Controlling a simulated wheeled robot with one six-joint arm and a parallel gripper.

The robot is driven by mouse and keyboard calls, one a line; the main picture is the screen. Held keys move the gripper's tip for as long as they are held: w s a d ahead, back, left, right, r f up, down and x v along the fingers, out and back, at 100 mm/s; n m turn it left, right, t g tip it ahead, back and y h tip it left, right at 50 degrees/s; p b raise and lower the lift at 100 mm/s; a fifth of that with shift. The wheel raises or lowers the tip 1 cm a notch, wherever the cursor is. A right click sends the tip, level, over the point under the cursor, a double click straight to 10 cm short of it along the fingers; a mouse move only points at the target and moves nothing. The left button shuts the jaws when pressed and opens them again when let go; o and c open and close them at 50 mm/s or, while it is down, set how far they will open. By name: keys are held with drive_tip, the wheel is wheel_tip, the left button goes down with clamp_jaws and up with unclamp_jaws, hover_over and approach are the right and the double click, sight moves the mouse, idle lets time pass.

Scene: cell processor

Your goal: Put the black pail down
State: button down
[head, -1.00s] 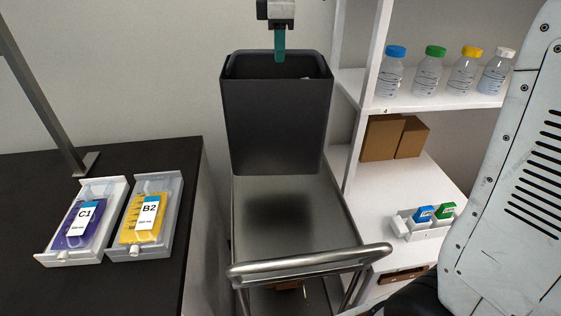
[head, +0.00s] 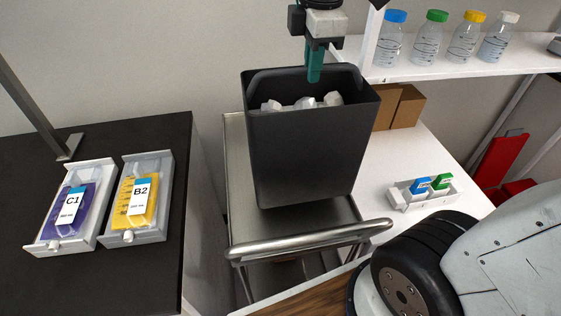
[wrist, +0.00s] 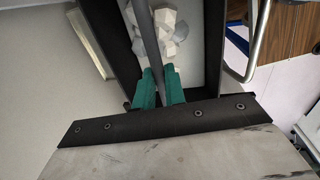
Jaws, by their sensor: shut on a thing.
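The black pail (head: 305,150) hangs upright from my gripper (head: 314,72), over the right part of the steel cart (head: 237,190) in the head view. White crumpled pieces lie inside it. My gripper's green fingers are shut on the pail's dark handle bar, which runs between them in the wrist view (wrist: 160,88). The pail's underside and its gap to the cart top are hard to judge. The pail covers much of the cart top.
A dark bench (head: 150,140) at left holds two trays with bags C1 (head: 70,210) and B2 (head: 140,205). At right, a white shelf (head: 440,65) carries bottles. Brown boxes (head: 405,108) and a small rack (head: 428,195) stand below. The cart's handle rail (head: 310,240) is in front.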

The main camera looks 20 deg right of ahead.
drive_tip(key=w+f, duration=0.3)
drive_tip(key=w, duration=0.4)
drive_tip(key=w+f, duration=0.3)
drive_tip(key=w, duration=0.5)
drive_tip(key=shift+w, duration=0.25)
drive_tip(key=c, duration=1.5)
unclamp_jaws()
drive_tip(key=shift+f, duration=0.2)
drive_tip(key=shift+o, duration=0.2)
